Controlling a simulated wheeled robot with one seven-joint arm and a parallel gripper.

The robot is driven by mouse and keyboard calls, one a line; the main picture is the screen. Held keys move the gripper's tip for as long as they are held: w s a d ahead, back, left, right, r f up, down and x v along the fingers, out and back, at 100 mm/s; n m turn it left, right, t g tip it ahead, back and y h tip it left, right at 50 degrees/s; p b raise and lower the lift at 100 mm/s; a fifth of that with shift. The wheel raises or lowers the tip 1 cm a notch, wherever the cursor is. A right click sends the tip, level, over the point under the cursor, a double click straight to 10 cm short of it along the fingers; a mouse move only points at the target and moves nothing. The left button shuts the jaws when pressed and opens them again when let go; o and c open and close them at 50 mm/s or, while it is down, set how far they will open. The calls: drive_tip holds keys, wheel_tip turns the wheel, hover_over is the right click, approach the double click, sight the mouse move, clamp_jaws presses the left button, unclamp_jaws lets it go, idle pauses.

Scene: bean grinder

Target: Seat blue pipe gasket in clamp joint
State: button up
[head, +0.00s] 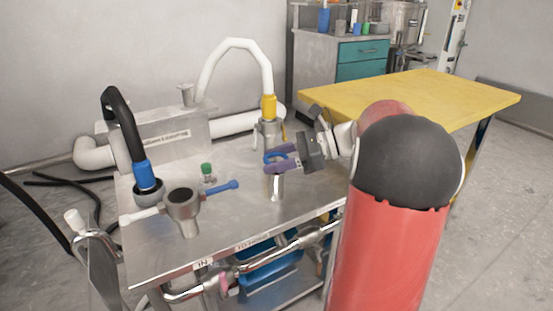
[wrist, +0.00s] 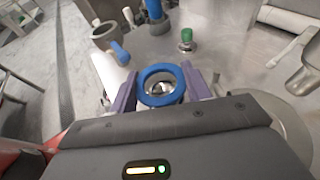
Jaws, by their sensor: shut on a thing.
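The blue gasket ring (head: 276,153) is held between the two purple fingers of my gripper (head: 279,161). In the wrist view, the gasket (wrist: 162,70) lies between the left and right fingertips of my gripper (wrist: 162,84), with its hole facing the camera. A steel cylindrical fitting (head: 274,186), apparently the clamp joint, stands on the steel table directly below the gasket. Shiny metal shows through the ring in the wrist view. I cannot tell whether the gasket touches the fitting or sits just above it.
A metal cup with a blue handle (head: 220,187) stands left, beside a black hose with a blue collar (head: 146,176). A white hose with a yellow collar (head: 268,106) stands behind my gripper. A yellow table (head: 425,98) is at the right.

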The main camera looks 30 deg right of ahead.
drive_tip(key=shift+p, duration=0.5)
drive_tip(key=shift+f+b, duration=0.4)
drive_tip(key=shift+f, duration=0.75)
drive_tip(key=o, duration=1)
drive_tip(key=v, duration=0.7)
drive_tip(key=shift+s+d+p, duration=0.2)
drive_tip(key=shift+d+p, duration=0.1)
drive_tip(key=shift+p, duration=0.1)
drive_tip(key=shift+r, duration=0.15)
